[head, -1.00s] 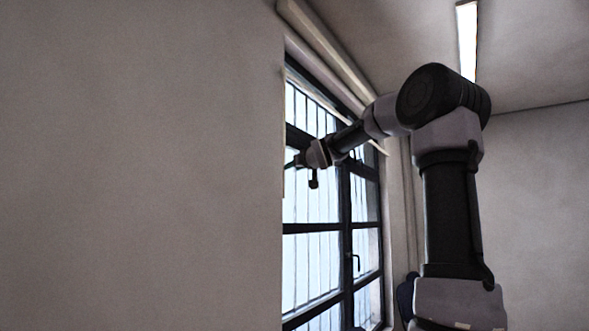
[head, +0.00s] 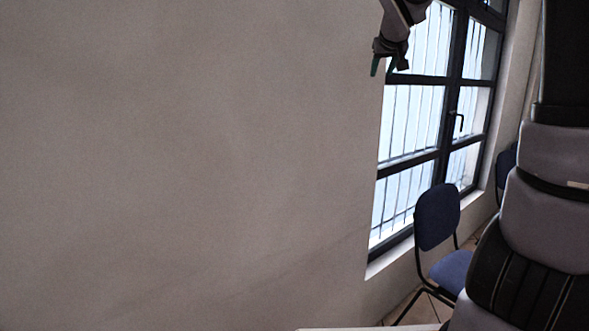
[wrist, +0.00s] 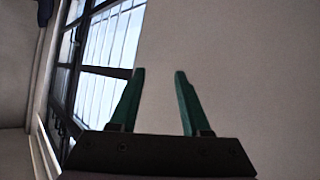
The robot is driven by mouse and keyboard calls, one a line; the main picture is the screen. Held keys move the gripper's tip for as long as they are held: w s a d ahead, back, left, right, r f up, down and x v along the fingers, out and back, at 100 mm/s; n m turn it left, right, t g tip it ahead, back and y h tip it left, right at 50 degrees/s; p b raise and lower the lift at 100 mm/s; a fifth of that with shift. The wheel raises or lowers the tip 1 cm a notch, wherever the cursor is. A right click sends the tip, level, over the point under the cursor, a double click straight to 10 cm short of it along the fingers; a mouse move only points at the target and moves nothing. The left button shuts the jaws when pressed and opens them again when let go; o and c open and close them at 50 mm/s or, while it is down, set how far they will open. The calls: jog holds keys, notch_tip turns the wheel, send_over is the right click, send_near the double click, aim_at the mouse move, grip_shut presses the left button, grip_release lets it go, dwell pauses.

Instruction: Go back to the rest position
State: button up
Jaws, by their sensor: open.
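My gripper (head: 383,68) hangs at the top of the head view, in front of the window and beside the wall's edge. Its green fingers point downward there. In the wrist view my gripper (wrist: 158,75) shows two green fingers standing apart with nothing between them. Only the wall and part of the window lie behind the fingers. No cable is in view.
A barred window (head: 412,120) with a dark frame is behind my gripper. A bare wall (head: 180,160) fills the left. A blue chair (head: 437,218) stands below the window, and part of another chair (head: 505,165) shows beside my arm. A pale edge (head: 350,328) shows at the bottom.

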jog(key=s+f+m+g+y, duration=0.1)
jog(key=s+f, duration=0.2)
jog(key=s, duration=0.8)
jog(key=s+f+m+g+y, duration=0.1)
jog(key=s+f, duration=0.3)
jog(key=s, duration=0.6)
jog(key=s+f+m+g+y, duration=0.1)
jog(key=s+f+m+g, duration=0.1)
jog(key=s, duration=0.9)
jog(key=shift+s+a+f+g+y, duration=0.3)
jog(key=shift+s+a+f+y, duration=0.1)
jog(key=shift+f, duration=0.4)
jog(key=shift+w, duration=0.1)
